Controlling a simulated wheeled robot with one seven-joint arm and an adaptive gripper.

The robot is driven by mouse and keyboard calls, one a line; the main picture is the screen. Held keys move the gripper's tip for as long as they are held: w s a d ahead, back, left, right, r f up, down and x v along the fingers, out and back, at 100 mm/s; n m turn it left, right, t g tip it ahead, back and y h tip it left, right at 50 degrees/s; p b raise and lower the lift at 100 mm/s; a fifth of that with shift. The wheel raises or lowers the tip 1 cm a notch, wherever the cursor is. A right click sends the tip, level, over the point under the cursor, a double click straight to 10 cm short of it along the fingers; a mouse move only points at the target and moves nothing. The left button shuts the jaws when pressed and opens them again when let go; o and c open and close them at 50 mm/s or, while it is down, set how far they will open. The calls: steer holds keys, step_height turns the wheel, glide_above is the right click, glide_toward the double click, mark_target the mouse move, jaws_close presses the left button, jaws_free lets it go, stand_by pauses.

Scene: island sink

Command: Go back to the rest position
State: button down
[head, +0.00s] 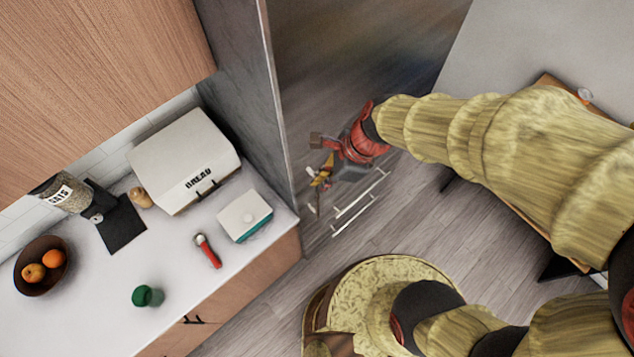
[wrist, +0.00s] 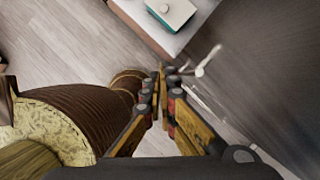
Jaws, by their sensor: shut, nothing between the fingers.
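My gripper (head: 322,176) hangs at the end of my outstretched arm in the head view, in front of the tall fridge-like unit and its metal handles. In the wrist view, my gripper (wrist: 166,76) has its fingers close together with nothing between them. Its tips point towards the floor and the counter corner. It appears apart from the counter; whether it touches the unit or its handles I cannot tell.
A white counter (head: 100,318) holds a bread box (head: 184,160), a teal-and-white butter dish (head: 244,214), a red-handled tool (head: 207,251), a green cup (head: 147,296) and a fruit bowl (head: 28,283). The metal handles (head: 352,208) are close to my gripper. Wooden floor (head: 262,320) is clear beside the counter.

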steer(key=shift+s+d+r, duration=0.15)
steer(key=shift+r, duration=0.4)
steer(key=shift+s+d+r, duration=0.1)
steer(key=shift+s+r, duration=0.05)
steer(key=shift+r, duration=0.35)
